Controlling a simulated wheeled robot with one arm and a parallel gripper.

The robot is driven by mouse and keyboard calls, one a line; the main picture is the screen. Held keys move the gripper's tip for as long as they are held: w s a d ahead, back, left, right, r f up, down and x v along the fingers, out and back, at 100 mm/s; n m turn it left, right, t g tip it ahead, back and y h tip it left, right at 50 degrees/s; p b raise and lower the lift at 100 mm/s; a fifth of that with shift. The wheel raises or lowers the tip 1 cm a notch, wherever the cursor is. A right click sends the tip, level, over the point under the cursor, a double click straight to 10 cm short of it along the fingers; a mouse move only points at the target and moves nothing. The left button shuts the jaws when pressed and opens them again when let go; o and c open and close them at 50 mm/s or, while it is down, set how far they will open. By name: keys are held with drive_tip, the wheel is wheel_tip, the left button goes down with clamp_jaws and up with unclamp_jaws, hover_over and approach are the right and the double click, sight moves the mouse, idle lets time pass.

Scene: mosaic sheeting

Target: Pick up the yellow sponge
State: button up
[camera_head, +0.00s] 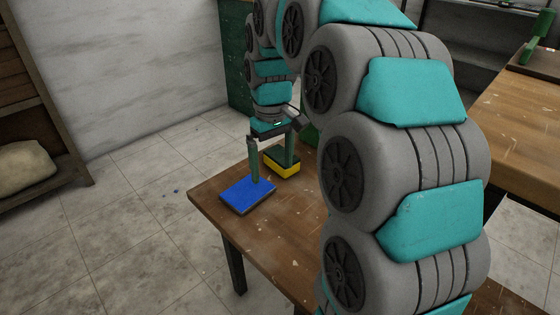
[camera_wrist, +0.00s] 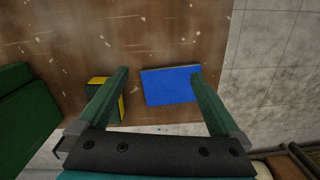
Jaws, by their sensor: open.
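The yellow sponge (camera_head: 288,172) is a block with a dark top and yellow sides, on the wooden table (camera_head: 219,203). In the wrist view the sponge (camera_wrist: 98,94) is at the left, partly hidden by the left finger. My gripper (camera_head: 272,172) points down with its two green fingers apart and nothing held. One finger is over or in front of the sponge, the other over the blue block (camera_head: 247,196). In the wrist view my gripper (camera_wrist: 159,75) spans mostly the blue block (camera_wrist: 168,87). I cannot tell whether a finger touches either one.
The blue block lies close beside the sponge, near the table's edge. A green object (camera_wrist: 28,112) stands on the sponge's other side in the wrist view. A second wooden table (camera_head: 520,130) is at the right. My arm hides much of the near table.

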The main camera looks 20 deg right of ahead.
hover_over(281, 154)
drive_tip(key=a, duration=0.1)
drive_tip(key=shift+s+f+t, duration=0.3)
drive_tip(key=shift+s+f, duration=0.05)
drive_tip(key=shift+f, duration=0.35)
drive_tip(key=shift+w+d+f+n, duration=0.25)
drive_tip(key=shift+w+d+n, duration=0.05)
drive_tip(key=shift+w+d, duration=0.1)
drive_tip(key=shift+s+d+f, duration=0.1)
drive_tip(key=shift+s+f, duration=0.05)
drive_tip(key=shift+f, duration=3.65)
drive_tip(key=c, duration=1.3)
